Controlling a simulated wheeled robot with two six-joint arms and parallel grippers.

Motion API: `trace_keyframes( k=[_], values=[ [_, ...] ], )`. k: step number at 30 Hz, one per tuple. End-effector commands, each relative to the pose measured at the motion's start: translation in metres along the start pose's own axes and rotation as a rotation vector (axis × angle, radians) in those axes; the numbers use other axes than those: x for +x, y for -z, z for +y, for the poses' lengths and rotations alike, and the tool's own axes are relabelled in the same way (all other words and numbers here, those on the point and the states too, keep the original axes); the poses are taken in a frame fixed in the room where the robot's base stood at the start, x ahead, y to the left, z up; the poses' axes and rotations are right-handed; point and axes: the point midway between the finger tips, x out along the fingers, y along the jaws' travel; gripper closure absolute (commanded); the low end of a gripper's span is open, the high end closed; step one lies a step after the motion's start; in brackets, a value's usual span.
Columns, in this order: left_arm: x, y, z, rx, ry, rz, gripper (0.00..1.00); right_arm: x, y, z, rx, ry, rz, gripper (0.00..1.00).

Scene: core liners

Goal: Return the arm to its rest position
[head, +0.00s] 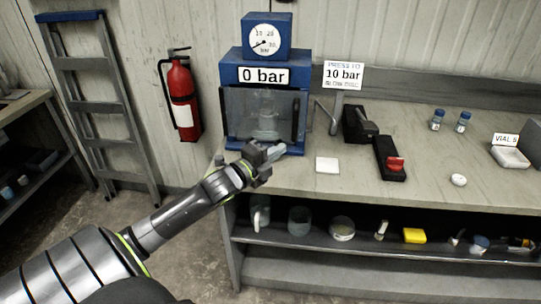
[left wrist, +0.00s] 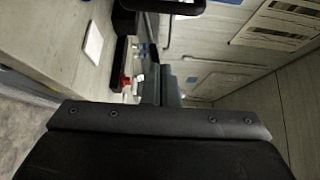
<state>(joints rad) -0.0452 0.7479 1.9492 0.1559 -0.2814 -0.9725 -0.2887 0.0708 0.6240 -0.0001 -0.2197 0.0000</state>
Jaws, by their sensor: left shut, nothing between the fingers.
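My left arm (head: 165,222) reaches in from the lower left in the head view. My left gripper (head: 277,152) is shut and empty, just in front of the lower edge of the blue press (head: 230,72). In the left wrist view its closed fingers (left wrist: 161,90) point away from the camera over the bench. I cannot tell whether the gripper touches the press. The press has a clear front door, a "0 bar" sign (head: 263,75) and a dial gauge (head: 264,40) on top. My right gripper is not in view.
A white square (head: 327,165), a black block with a red switch (head: 391,158), a black lever device (head: 358,125) and two vials (head: 437,119) are on the bench (head: 445,190). A shelf below holds several jars. A fire extinguisher (head: 182,95) and ladder (head: 100,110) stand left.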

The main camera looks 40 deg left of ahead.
Motion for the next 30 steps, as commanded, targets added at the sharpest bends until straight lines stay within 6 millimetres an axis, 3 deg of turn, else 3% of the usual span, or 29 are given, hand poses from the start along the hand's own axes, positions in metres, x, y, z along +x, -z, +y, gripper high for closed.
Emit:
trace_keyframes(
  k=[7,20,25,30],
  values=[
    [-0.021,0.001,0.0,0.002,0.0,0.0,1.0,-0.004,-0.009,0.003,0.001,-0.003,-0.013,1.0],
    [-0.028,0.002,0.005,-0.022,-0.013,-0.01,1.0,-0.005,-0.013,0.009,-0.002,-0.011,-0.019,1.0],
    [-0.051,0.011,0.044,-0.209,-0.129,-0.114,1.0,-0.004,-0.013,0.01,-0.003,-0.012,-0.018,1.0],
    [-0.104,0.029,0.104,-0.535,-0.326,-0.328,1.0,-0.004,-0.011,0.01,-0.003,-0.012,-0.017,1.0]
  ],
)
